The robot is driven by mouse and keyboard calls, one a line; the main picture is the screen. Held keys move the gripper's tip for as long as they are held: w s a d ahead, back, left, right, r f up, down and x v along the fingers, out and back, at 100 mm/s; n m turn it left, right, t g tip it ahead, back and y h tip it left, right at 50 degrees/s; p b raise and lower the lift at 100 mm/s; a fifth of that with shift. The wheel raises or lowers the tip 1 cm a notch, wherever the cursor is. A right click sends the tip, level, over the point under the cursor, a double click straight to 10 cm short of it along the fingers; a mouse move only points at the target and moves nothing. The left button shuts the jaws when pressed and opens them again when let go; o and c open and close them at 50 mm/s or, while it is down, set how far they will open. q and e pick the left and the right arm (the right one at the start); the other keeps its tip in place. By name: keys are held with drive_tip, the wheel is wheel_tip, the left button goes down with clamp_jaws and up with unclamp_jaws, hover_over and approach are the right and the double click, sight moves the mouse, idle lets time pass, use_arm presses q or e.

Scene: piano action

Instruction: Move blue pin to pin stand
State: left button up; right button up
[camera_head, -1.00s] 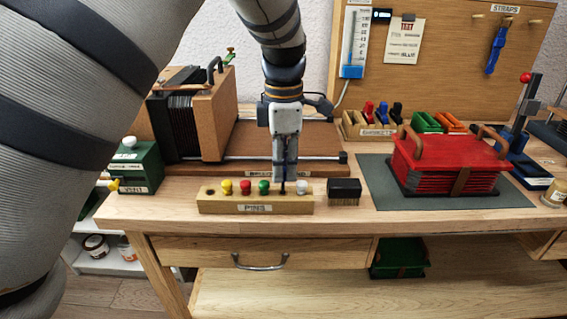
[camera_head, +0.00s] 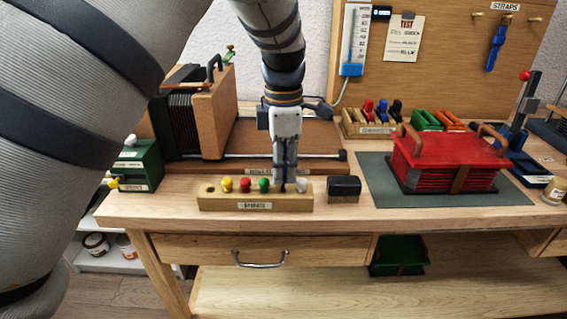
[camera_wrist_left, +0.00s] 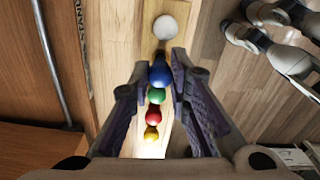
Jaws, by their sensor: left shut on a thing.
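The pin stand (camera_head: 225,203) is a long wooden block near the table's front edge. Yellow (camera_head: 227,184), red (camera_head: 246,185), green (camera_head: 264,185) and white (camera_head: 302,185) pins stand in it. My left gripper (camera_head: 285,186) points down over the stand between the green and white pins. It is shut on the blue pin (camera_wrist_left: 160,74), whose round head shows between the fingertips in the left wrist view. In the head view the fingers hide the blue pin. Whether its lower end sits in a hole cannot be seen.
A black brush-like block (camera_head: 344,188) stands just right of the stand. A green box (camera_head: 140,165) is at the left. A red bellows (camera_head: 448,160) sits on a grey mat (camera_head: 377,180) at the right. A bellows assembly (camera_head: 215,113) stands behind.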

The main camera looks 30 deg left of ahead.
use_arm(q)
drive_tip(key=shift+f, duration=0.85)
use_arm(e)
drive_tip(key=shift+w+r, duration=0.1)
idle(0.8)
use_arm(q)
drive_tip(key=o, duration=0.9)
drive_tip(key=shift+o, duration=0.7)
drive_tip(key=shift+o, duration=0.7)
drive_tip(key=shift+r, duration=0.1)
wheel_tip(320, 180, up, 2)
drive_tip(key=shift+r, duration=2.7)
use_arm(e)
drive_tip(key=shift+w+r, duration=0.2)
drive_tip(key=shift+w, duration=0.05)
